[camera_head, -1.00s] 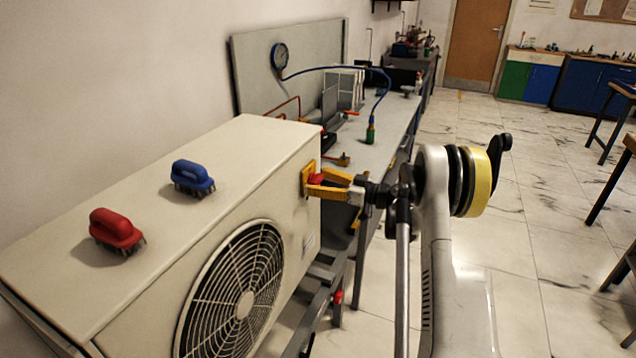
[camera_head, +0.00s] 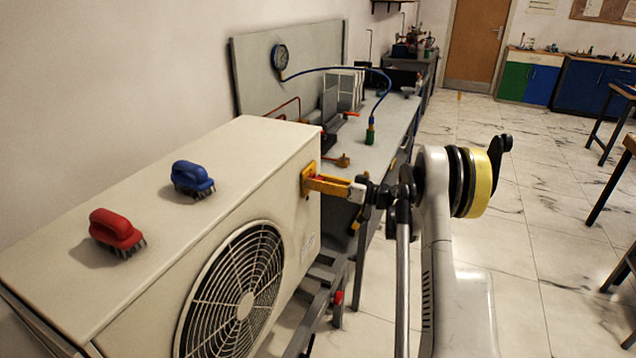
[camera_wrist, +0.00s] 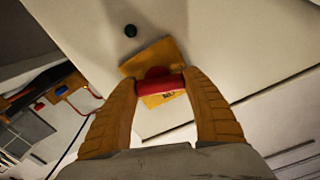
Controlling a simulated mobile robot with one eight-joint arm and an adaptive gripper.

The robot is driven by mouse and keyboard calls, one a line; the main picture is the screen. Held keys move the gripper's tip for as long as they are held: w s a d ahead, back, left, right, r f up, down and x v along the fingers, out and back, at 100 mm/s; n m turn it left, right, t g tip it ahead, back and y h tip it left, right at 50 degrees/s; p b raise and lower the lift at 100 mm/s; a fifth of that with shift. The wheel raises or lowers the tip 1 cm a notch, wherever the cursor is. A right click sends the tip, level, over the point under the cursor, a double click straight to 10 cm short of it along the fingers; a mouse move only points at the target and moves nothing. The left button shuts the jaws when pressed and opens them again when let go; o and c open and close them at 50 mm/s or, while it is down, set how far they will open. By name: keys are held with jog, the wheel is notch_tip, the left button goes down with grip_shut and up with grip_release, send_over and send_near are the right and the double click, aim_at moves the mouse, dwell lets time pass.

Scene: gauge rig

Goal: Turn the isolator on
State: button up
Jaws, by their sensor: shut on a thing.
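The isolator is a yellow plate (camera_head: 307,180) with a red knob on the end face of the white fan unit (camera_head: 180,265). In the wrist view, the plate (camera_wrist: 152,57) sits tilted in the picture, and the red knob (camera_wrist: 160,84) lies nearly level across it, at an angle to the plate's edges. My gripper (camera_head: 314,182) is at the plate, its yellow fingers overlapping in the head view. In the wrist view, my gripper (camera_wrist: 160,90) has one finger on each end of the knob, shut on it. Any markings on the plate are too small to read.
A red brush (camera_head: 116,230) and a blue brush (camera_head: 192,178) lie on top of the unit. A grey bench (camera_head: 385,150) stands behind, with a gauge (camera_head: 280,57) and blue hose (camera_head: 335,68).

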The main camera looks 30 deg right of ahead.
jog(key=m, duration=1.4)
dwell(0.7)
jog(key=o, duration=1.2)
jog(key=shift+d, duration=0.1)
jog(key=v, duration=1.2)
jog(key=shift+r, duration=0.1)
